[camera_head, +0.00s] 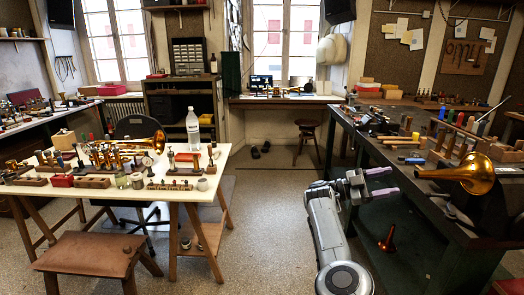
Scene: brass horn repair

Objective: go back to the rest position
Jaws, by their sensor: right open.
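My right gripper (384,182) is in the camera_head view, right of the middle, at the end of my grey arm that rises from the bottom edge. Its two pinkish-purple fingers point right and stand apart, with nothing between them. It appears beside the left edge of the dark workbench (405,165); I cannot tell its exact height over the bench. My left gripper is not in view.
A brass bell (463,174) sits on the dark bench, right of the gripper. A red-brown cone-shaped object (388,240) is low beside the bench. A white table (130,194) with a brass horn (140,143) and bottle (193,130) stands left. Open floor (265,225) lies between.

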